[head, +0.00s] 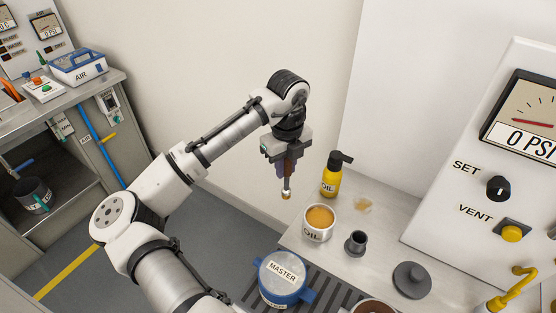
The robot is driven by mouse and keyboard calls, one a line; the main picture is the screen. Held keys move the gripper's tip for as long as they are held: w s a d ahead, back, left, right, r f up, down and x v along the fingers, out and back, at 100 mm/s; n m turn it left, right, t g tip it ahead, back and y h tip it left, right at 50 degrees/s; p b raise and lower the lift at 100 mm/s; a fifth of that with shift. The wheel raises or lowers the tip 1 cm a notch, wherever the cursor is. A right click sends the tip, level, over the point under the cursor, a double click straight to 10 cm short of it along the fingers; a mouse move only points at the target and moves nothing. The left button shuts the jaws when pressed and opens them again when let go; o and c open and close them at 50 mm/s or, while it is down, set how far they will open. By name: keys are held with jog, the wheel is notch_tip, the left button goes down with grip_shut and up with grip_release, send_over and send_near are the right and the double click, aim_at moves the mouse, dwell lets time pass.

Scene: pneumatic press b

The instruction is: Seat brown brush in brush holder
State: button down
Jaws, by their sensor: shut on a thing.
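My gripper (283,160) is shut on the brown brush (287,181), which hangs down with its pale tip lowest. The brush is in the air, left of the yellow oil bottle and above and left of the oil cup. The brush's upper part is hidden by the gripper. A small dark open cup (356,243), which looks like the brush holder, stands on the bench to the right of the oil cup. Nothing shows standing in it. The brush is well apart from it.
On the bench (385,215) are the oil cup (319,223), the yellow oil bottle (331,178), a dark knobbed disc (411,281) and the blue MASTER pot (281,278). The grey press panel (460,240) rises at the right, and the wall (230,60) stands behind.

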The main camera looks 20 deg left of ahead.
jog(key=s+d+f+p, duration=0.1)
jog(key=s+d+p, duration=0.2)
jog(key=d, duration=1.8)
jog(key=shift+s, duration=0.6)
jog(key=shift+f+b, duration=2.3)
jog(key=shift+f, duration=0.65)
jog(key=c, duration=1.2)
grip_release()
jog(key=shift+r, duration=0.15)
notch_tip(320, 180, up, 14)
jog(key=shift+f+b, duration=0.15)
jog(key=shift+b, duration=0.15)
